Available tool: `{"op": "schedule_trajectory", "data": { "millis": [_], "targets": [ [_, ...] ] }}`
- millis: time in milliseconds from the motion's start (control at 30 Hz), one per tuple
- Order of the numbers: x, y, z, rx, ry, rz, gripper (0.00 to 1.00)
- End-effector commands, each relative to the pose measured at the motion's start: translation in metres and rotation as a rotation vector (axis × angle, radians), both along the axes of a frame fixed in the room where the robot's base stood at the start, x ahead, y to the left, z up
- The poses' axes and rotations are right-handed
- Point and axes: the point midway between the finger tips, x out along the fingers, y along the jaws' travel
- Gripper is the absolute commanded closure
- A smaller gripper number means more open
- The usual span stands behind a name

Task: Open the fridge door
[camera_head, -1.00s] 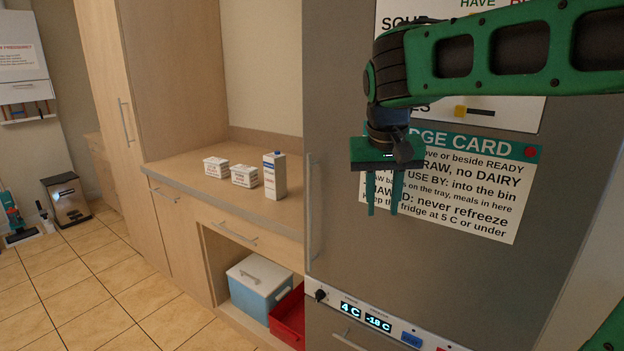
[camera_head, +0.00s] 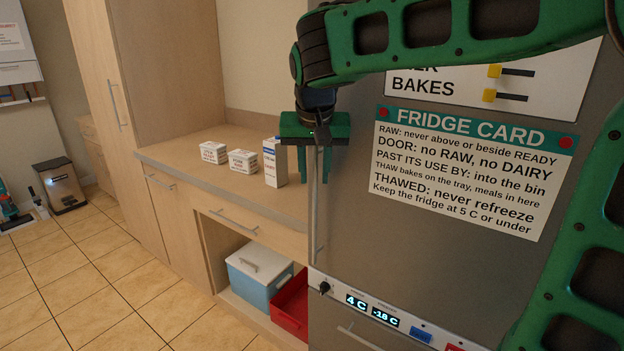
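The fridge (camera_head: 440,265) is the tall grey unit on the right, and its door is shut. Its long vertical handle (camera_head: 317,225) runs along the door's left edge. My green gripper (camera_head: 314,180) points down in front of the handle's upper part. Its two fingers are apart, one to each side of the handle in the picture. I cannot tell whether the handle is between them in depth or whether they touch it. The gripper body hides the top of the handle.
A wooden counter (camera_head: 200,140) with two small white tubs (camera_head: 243,161) and a carton (camera_head: 274,163) stands left of the fridge. Below are a blue cool box (camera_head: 250,283) and a red crate (camera_head: 290,307).

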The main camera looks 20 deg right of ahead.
Motion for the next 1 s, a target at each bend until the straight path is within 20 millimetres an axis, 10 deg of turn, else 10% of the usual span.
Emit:
{"op": "schedule_trajectory", "data": {
  "millis": [500,633,1000],
  "targets": [
    [0.007,-0.004,-0.018,0.001,0.000,-0.002,0.72],
    [0.007,-0.004,-0.018,0.001,0.000,-0.002,0.98],
    [0.003,0.001,-0.018,0.001,0.000,0.011,1.00]
  ]
}}
